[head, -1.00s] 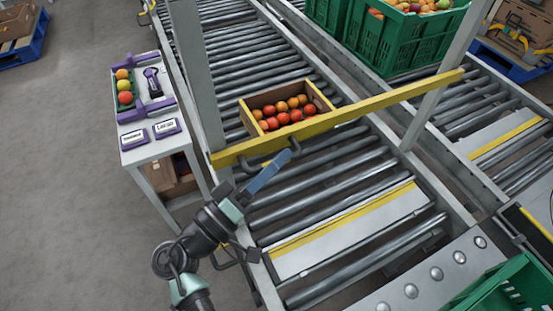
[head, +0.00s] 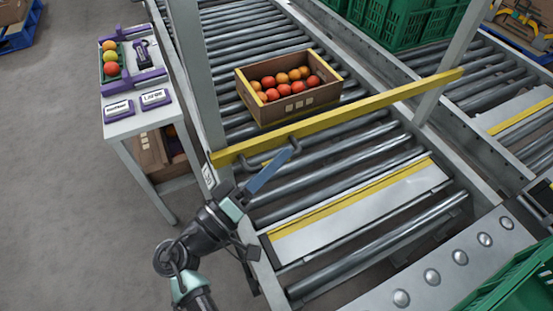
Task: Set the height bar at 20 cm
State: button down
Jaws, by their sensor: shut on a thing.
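The height bar (head: 350,115) is a yellow beam spanning the roller conveyor between the left grey post (head: 190,80) and the right grey post (head: 445,65). It is raised above the rollers, in front of a wooden crate of tomatoes (head: 297,106). A dark handle (head: 256,164) sits on the bar's near side, toward its left end. My gripper (head: 284,158) is at this handle and shut on it, with a blue-grey finger showing. A small white marking (head: 208,174) shows on the left post below the bar; I cannot read it. The bar's exact height cannot be read.
A side table (head: 150,122) at left holds tomatoes, a purple-and-black device (head: 147,58) and two label plates. Green crates (head: 405,25) stand on the far conveyor. A green crate (head: 515,290) is at lower right.

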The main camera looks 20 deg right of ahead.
jog(key=c, duration=1)
grip_release()
jog(key=shift+f, duration=0.35)
jog(key=shift+o, duration=0.6)
jog(key=shift+r, duration=0.1)
jog(key=shift+a, duration=0.1)
jog(key=v, duration=1.3)
jog(key=shift+p, duration=0.3)
jog(key=shift+r, duration=0.1)
